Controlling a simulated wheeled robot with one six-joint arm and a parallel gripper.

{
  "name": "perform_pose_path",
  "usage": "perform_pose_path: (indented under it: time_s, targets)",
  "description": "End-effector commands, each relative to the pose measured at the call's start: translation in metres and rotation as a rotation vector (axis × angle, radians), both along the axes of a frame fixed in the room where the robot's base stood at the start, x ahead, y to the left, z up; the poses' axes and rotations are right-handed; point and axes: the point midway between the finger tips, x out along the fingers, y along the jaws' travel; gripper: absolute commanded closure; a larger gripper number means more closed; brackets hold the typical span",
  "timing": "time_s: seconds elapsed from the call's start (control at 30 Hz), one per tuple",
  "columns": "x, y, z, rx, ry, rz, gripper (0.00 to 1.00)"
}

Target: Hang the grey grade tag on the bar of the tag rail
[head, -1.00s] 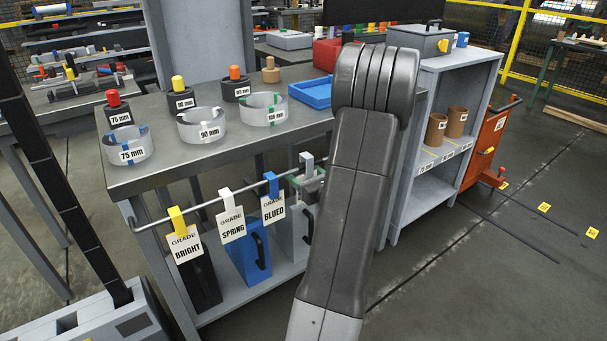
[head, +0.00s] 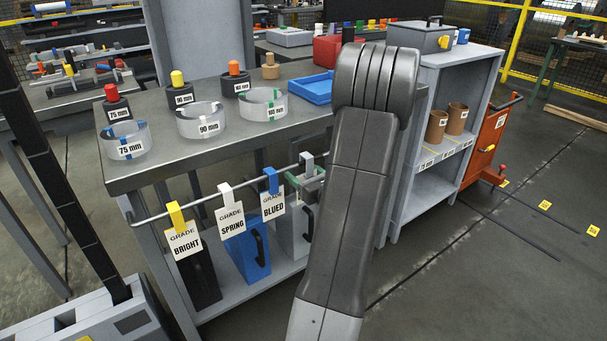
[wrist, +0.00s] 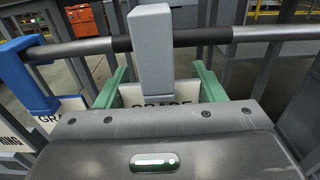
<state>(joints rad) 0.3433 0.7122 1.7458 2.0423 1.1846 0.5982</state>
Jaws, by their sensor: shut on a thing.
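My gripper (head: 312,183), with green fingers, is shut on the grey grade tag (head: 307,160) at the right part of the tag rail's bar (head: 239,191). In the wrist view the fingers (wrist: 157,90) stand either side of the tag's white card (wrist: 185,91). The tag's grey hook (wrist: 152,50) crosses the bar (wrist: 75,49) at its dark section and rises above it. Whether the hook's back lip is behind the bar is hidden. The card's lower part is hidden by my gripper.
Yellow BRIGHT (head: 184,240), white SPRING (head: 231,218) and blue BLUED (head: 272,198) tags hang to the left. The blue hook (wrist: 28,75) is nearest. Bins, including a blue one (head: 245,256), stand below on the shelf. The bar right of the grey hook is clear.

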Motion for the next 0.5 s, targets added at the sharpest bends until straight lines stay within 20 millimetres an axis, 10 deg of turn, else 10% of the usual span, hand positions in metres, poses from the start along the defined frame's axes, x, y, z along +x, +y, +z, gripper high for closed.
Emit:
perform_pose_path:
  time_s: [0.33,0.37,0.5]
  targets:
    - [0.0,0.0,-0.0103,0.0,0.0,0.0,0.63]
    - [0.0001,-0.0001,-0.01,0.0,0.0,0.0,0.35]
    - [0.0,0.0,-0.009,0.0,0.0,0.0,0.12]
